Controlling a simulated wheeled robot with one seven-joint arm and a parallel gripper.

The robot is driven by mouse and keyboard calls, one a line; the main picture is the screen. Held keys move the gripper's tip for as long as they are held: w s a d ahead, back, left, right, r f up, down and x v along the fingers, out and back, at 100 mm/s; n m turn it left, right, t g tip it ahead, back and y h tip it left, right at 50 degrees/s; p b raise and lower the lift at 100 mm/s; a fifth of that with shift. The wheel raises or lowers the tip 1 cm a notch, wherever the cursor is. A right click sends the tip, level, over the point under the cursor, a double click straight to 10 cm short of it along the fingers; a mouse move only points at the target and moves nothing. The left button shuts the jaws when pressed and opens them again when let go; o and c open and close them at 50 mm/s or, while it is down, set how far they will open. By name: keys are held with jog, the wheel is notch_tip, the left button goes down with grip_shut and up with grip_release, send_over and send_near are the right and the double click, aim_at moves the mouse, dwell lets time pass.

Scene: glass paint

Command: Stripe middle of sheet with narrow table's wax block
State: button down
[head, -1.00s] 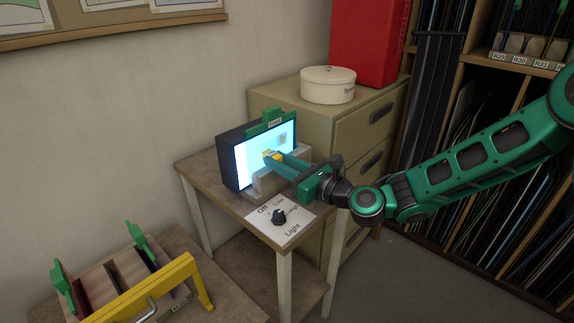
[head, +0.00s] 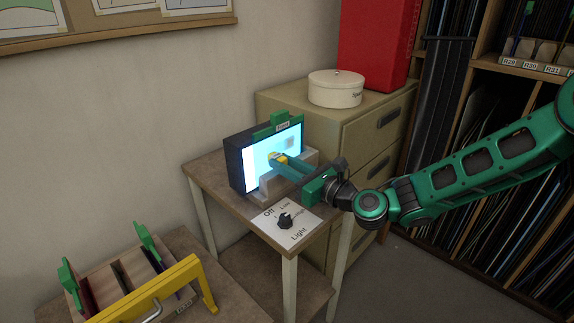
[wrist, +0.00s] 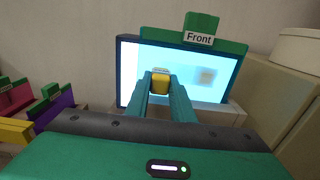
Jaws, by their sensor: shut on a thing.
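The upright glass sheet (head: 256,161) glows pale blue-white in a dark light box (head: 235,165) on the narrow table (head: 214,171). A green clamp marked "Front" (wrist: 200,40) sits on its top edge. My gripper (head: 284,161) is shut on a yellow wax block (wrist: 161,82), which it holds in front of the middle of the sheet. I cannot tell whether the block touches the glass. A faint greyish-tan patch (wrist: 206,77) shows on the sheet right of the block. No clear stripe shows; the gripper hides part of the sheet.
A light dial (head: 286,222) with Off and Low marks sits at the table's front. A pale ledge (head: 268,183) runs before the sheet. A yellow-handled rack (head: 150,290) stands lower left; a cabinet (head: 345,130) with a round tin (head: 336,88) stands behind right.

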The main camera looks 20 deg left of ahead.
jog(key=shift+x, duration=0.75)
jog(key=shift+w+d, duration=0.5)
jog(key=shift+w, duration=0.7)
jog(key=shift+w+d, duration=0.5)
jog(key=shift+w, duration=0.7)
jog(key=shift+w+d, duration=0.5)
jog(key=shift+w, duration=0.65)
jog(key=shift+s, duration=0.15)
jog(key=shift+s+a, duration=0.5)
jog(key=shift+s, duration=0.65)
jog(key=shift+s+a, duration=0.45)
jog(key=shift+s, duration=0.7)
jog(key=shift+s+a, duration=0.5)
jog(key=shift+s, duration=0.65)
jog(key=shift+v, duration=2.95)
